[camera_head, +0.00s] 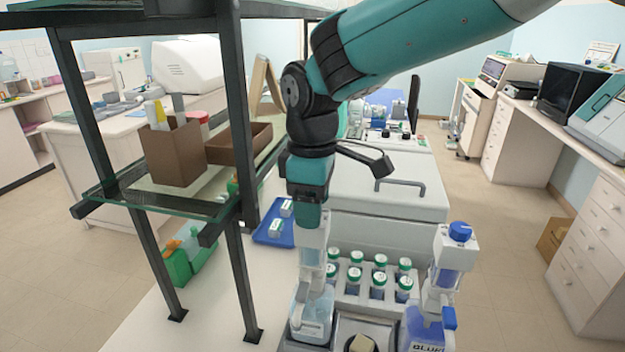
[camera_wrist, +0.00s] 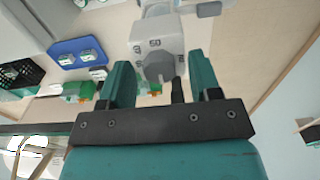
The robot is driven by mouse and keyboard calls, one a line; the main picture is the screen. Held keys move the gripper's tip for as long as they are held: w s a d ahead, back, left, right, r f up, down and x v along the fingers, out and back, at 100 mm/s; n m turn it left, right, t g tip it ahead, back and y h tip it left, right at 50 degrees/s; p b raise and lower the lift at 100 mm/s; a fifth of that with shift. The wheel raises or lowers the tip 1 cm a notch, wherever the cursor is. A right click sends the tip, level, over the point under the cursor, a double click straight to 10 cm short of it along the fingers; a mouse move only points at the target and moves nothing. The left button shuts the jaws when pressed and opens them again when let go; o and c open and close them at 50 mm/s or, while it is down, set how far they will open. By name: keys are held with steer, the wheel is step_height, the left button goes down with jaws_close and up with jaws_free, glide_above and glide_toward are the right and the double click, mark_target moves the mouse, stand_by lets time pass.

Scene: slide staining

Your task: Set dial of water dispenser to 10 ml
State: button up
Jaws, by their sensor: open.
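The water dispenser (camera_head: 311,312) is a clear bottle with a pale head, standing at the front of the bench in the head view. My gripper (camera_head: 308,212) is just above its head, pointing down. In the wrist view the dispenser's grey head (camera_wrist: 155,28) carries a round dark grey dial (camera_wrist: 158,67) with small dark marks around it, too small to read surely. My gripper (camera_wrist: 160,64) is open there, one finger to each side of the dial. Whether the fingers touch it I cannot tell. In the head view the dial is hidden.
A second dispenser (camera_head: 441,270) with a blue cap stands to the right. Several green-capped bottles (camera_head: 377,281) sit in a rack between them. A glass shelf frame (camera_head: 236,130) stands close on the left. A blue tray (camera_head: 270,232) lies behind.

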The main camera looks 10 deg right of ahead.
step_height(320, 180, up, 17)
steer(key=b, duration=0.2)
steer(key=shift+r+b, duration=0.2)
steer(key=shift+b, duration=0.15)
steer(key=s+d+f+m+y+b, duration=0.2)
steer(key=s+d+f+m+b, duration=0.1)
steer(key=s+f, duration=0.7)
steer(key=s+d+f+m+y+b, duration=0.2)
steer(key=s+d+f+m+b, duration=0.1)
steer(key=s+f, duration=0.7)
step_height(320, 180, down, 4)
steer(key=shift+s+d+r+m, duration=0.1)
steer(key=shift+s+d+m, duration=0.3)
steer(key=shift+d, duration=0.45)
steer(key=shift+c, duration=0.2)
